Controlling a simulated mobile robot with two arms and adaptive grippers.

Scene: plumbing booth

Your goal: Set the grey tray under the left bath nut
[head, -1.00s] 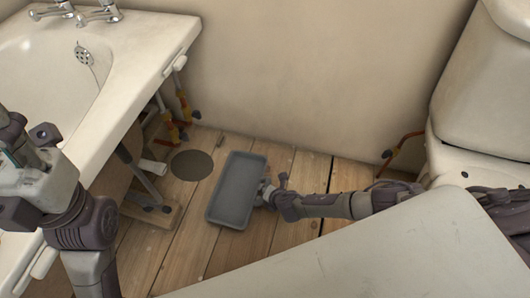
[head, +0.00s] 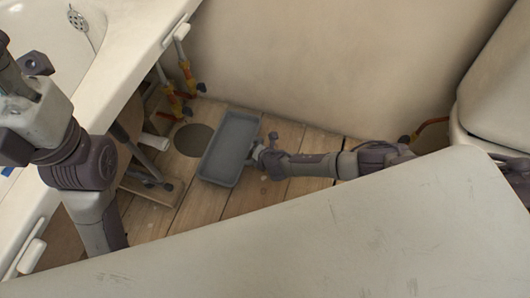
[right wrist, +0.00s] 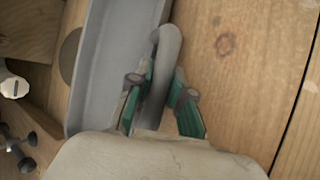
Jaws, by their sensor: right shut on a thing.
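The grey tray (head: 231,148) is a shallow rectangular tray low at the plank floor, its left edge at the rim of a dark round patch (head: 193,139). My right gripper (head: 262,157) is shut on the tray's right side; in the right wrist view the gripper (right wrist: 160,85) holds a rounded grey part at the tray (right wrist: 105,65). Under the bath rim, two pipes, left (head: 172,102) and right (head: 188,72), carry orange and yellow fittings; the left bath nut cannot be told apart. My left arm shows at the left, its gripper out of frame.
The white bath (head: 118,70) overhangs at the left, with a wooden piece and dark metal legs (head: 150,178) beneath it. A large pale surface (head: 300,250) covers the foreground. A white toilet (head: 492,95) stands at the right. The back wall (head: 330,65) is close behind.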

